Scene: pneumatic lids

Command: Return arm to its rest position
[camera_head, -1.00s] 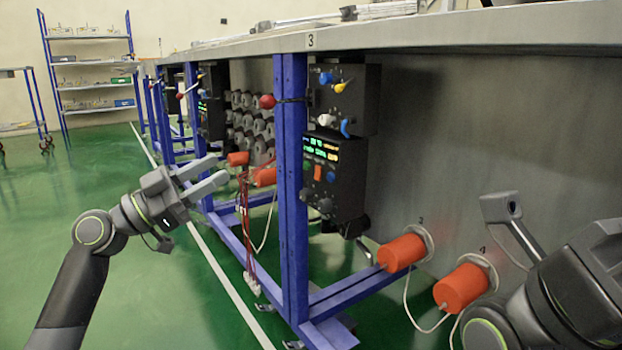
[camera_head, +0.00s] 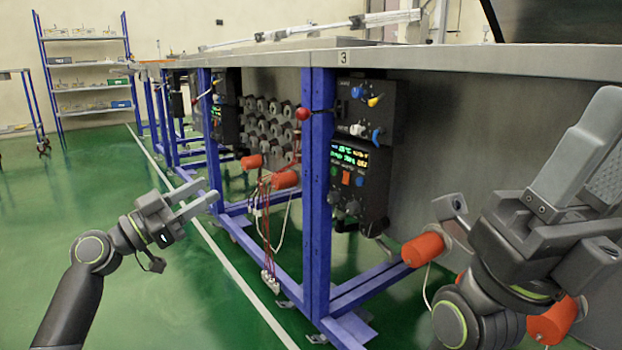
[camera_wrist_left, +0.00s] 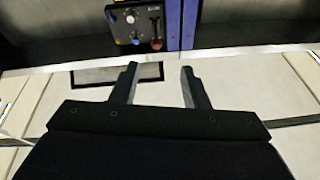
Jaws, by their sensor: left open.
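My left gripper (camera_head: 212,190) is open and empty at the left in the head view. It is held in the air over the green floor, in front of the blue bench frame. In the left wrist view its two fingers (camera_wrist_left: 160,87) stand apart with nothing between them. My right gripper (camera_head: 592,150) is large and close at the right edge. It is raised in front of the grey bench panel and partly covers the orange cylinders. Its fingertips overlap in this view, so its opening is unclear.
A long bench with a blue frame (camera_head: 318,220) runs back on the right. A black control box (camera_head: 358,180) with lit displays hangs there. Orange cylinders (camera_head: 422,250) stick out below, near my right arm. Shelves (camera_head: 90,75) stand far left. The green floor (camera_head: 150,290) at left is clear.

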